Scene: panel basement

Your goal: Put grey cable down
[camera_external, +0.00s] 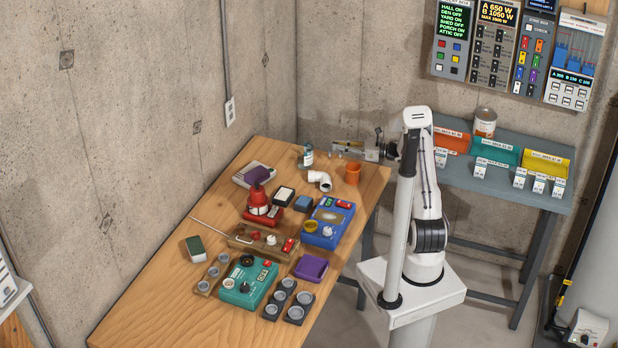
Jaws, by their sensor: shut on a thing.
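My gripper (338,150) is at the far end of the wooden table (160,290), pointing left, above or close to the table top. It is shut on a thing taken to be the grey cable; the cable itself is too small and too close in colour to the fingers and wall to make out. A small bottle with a blue label (307,156) stands just left of the fingertips. I cannot tell whether they touch.
A white pipe elbow (320,180) and an orange cup (352,173) stand below the gripper in the picture. A blue device (328,222), red lamp-like item (258,200) and teal box (249,283) crowd the middle. The near left table is clear. A grey bench (470,182) holds coloured bins.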

